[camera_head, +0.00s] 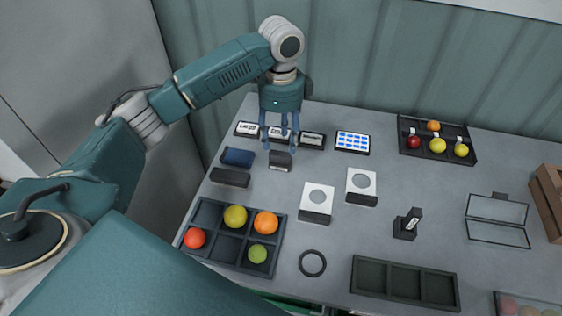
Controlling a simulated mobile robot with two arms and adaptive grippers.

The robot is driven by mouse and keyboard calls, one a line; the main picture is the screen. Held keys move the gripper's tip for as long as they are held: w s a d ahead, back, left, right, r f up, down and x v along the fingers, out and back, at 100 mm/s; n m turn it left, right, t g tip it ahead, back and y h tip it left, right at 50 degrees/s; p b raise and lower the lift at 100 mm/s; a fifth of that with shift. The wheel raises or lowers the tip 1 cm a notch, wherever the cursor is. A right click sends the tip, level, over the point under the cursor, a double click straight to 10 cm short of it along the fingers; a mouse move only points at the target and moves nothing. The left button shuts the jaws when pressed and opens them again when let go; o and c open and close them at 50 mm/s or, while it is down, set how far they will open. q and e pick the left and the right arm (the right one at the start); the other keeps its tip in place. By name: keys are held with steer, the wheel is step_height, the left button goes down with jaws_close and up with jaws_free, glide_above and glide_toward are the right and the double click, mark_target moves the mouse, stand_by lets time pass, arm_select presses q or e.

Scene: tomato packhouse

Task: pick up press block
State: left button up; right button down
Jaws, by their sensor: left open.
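My left gripper (278,146) points down over the left back of the table, its blue fingers apart. A small dark grey block with a light label (280,163) sits right below and between the fingertips; I cannot tell whether they touch it. To its left lie a dark blue block (237,156) and a black block (230,178). A black upright piece with a white label (408,223) stands at the right middle. Which of these is the press block is not marked clearly. My right gripper is not in view.
Label holders (312,141) and a blue-dotted card (352,142) line the back. A divided tray (226,249) with tomatoes stands front left, another (437,152) back right. Two white-topped blocks (317,201) (362,185), a ring (312,263) and an empty tray (404,282) occupy the middle and front.

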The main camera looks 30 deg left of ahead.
mark_target(282, 155)
arm_select(q)
step_height(282, 155, down, 3)
steer(key=shift+r, duration=0.2)
steer(key=shift+w+f, duration=0.1)
steer(key=shift+f, duration=0.5)
steer(key=f, duration=0.1)
steer(key=f+p, duration=0.1)
steer(key=f, duration=0.1)
steer(key=shift+w+a+f, duration=0.15)
steer(key=shift+w+f, duration=0.15)
steer(key=shift+f, duration=0.55)
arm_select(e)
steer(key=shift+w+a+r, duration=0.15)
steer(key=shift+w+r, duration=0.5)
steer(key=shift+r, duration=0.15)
arm_select(q)
steer(key=c, duration=0.3)
jaws_close()
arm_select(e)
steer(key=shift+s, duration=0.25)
arm_select(q)
steer(key=shift+r, duration=0.1)
